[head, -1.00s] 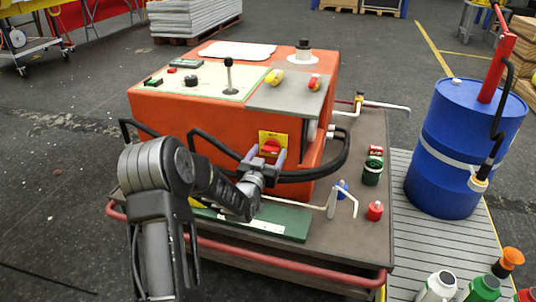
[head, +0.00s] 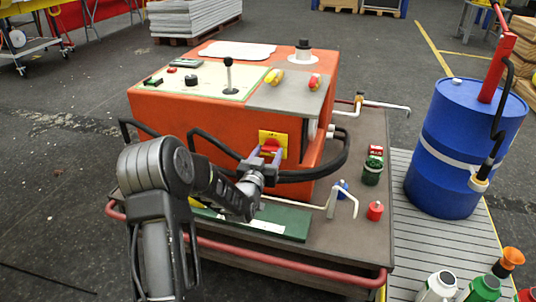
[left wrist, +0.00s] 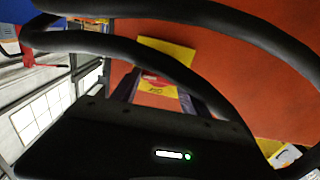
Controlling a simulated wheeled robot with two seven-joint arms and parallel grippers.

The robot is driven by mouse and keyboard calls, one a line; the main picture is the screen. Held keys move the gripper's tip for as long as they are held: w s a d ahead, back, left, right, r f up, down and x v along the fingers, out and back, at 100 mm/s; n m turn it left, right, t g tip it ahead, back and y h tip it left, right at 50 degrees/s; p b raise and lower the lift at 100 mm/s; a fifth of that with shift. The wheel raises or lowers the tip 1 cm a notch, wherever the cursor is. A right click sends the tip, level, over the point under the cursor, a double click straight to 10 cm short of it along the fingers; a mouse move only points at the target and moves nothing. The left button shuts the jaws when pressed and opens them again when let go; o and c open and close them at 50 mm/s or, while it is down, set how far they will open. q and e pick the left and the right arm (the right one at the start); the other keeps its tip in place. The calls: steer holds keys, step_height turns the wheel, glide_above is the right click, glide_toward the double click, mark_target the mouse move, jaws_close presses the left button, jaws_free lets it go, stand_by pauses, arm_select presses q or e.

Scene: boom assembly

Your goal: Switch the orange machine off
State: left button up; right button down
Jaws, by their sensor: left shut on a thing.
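The orange machine (head: 160,122) sits on a low cart. On its front is a yellow plate with a red rotary switch (head: 269,147). My left gripper (head: 264,156) is at the switch, its two fingers shut around the red knob. The left wrist view shows the red knob (left wrist: 152,77) between the fingers, in front of the yellow plate (left wrist: 165,58), with a black hose partly across the view. The knob's exact angle is hard to tell. My right gripper is not in view.
Black hoses (head: 333,165) loop beside the switch. A blue drum (head: 455,145) stands at the right.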

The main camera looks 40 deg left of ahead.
arm_select(q)
steer(key=shift+f+n+b, duration=0.15)
steer(key=shift+n+b, duration=0.95)
steer(key=shift+n, duration=0.1)
steer(key=n+b, duration=0.4)
steer(key=n, duration=0.2)
steer(key=shift+a, duration=0.2)
steer(key=n+b, duration=0.3)
steer(key=n, duration=0.1)
steer(key=shift+f+n, duration=0.1)
steer(key=shift+n, duration=0.2)
steer(key=n+b, duration=0.2)
steer(key=n, duration=0.2)
steer(key=shift+s+n, duration=0.1)
steer(key=shift+n, duration=0.3)
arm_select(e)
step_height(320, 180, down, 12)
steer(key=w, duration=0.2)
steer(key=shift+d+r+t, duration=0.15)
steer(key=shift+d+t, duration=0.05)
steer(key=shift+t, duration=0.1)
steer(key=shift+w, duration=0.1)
arm_select(q)
steer(key=o, duration=1.4)
